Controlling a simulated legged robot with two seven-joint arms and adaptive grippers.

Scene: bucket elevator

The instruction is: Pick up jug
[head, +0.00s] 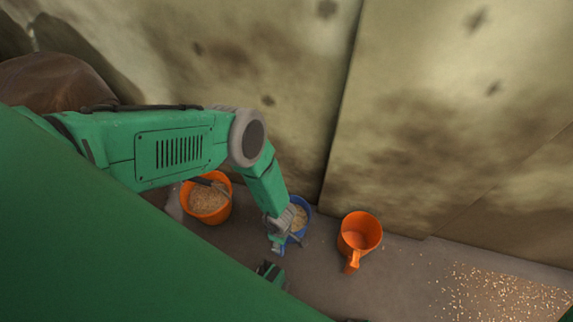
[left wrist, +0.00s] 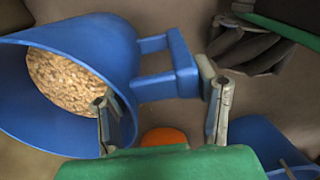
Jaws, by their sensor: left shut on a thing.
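A blue jug (head: 303,229) with grain in it stands on the floor by the wall, partly hidden by my left arm. The left wrist view shows this jug (left wrist: 80,35) tilted in the picture, with its squared handle (left wrist: 183,62) pointing right. My left gripper (head: 283,226) is at the jug's handle. I cannot tell whether the jug is off the floor.
An orange jug (head: 352,246) stands to the right, apparently empty. An orange bucket (head: 207,219) with grain stands to the left. Loose grain (head: 500,296) lies on the floor at the right. Wall panels (head: 440,120) rise close behind. Bare floor lies between orange jug and grain.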

